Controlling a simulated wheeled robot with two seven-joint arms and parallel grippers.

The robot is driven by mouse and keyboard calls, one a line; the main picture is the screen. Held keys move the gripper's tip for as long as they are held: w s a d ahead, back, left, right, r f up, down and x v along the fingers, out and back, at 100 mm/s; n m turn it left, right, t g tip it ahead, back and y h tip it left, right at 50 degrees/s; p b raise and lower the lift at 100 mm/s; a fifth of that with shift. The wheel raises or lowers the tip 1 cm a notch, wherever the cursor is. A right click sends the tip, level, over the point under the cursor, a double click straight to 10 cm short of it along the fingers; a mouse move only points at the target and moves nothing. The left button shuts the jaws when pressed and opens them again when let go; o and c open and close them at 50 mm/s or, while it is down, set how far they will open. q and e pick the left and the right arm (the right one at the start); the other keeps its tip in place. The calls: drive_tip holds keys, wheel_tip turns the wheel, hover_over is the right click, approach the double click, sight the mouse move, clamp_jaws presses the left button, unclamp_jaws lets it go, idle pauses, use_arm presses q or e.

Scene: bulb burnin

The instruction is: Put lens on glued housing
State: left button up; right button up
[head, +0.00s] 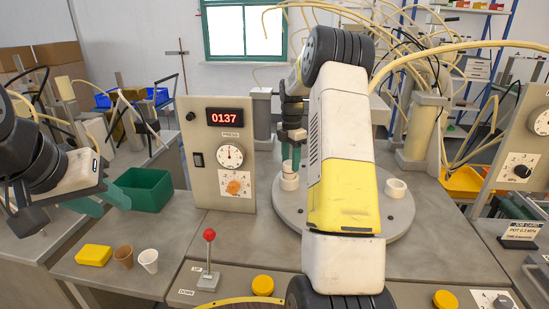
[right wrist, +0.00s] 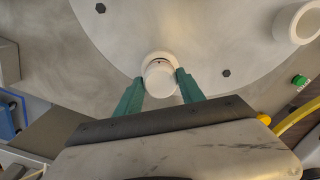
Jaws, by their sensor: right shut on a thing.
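My right gripper (head: 291,164) is over the round grey table, with its green fingers pointing down. In the right wrist view the right gripper (right wrist: 160,88) is shut on a white round lens (right wrist: 159,82). The white housing (head: 289,183) stands upright on the round table, directly below the fingers. Its rim (right wrist: 159,56) shows just behind the lens in the right wrist view. I cannot tell whether lens and housing touch. My left gripper (head: 102,202) is open and empty, at the left near the green bin.
Another white ring-shaped housing (head: 396,188) is on the round table (head: 340,232) at right. A green bin (head: 146,189), a yellow block (head: 94,255), a brown cup (head: 124,257) and a white cup (head: 148,260) are at left. A red-knobbed lever (head: 209,258) stands in front; a control box (head: 222,165) reads 0137.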

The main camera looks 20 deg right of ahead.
idle(0.3)
drive_tip(key=o, duration=1.4)
drive_tip(key=shift+c, duration=0.2)
drive_tip(key=shift+o, duration=0.4)
drive_tip(key=o, duration=0.3)
drive_tip(key=shift+r, duration=4)
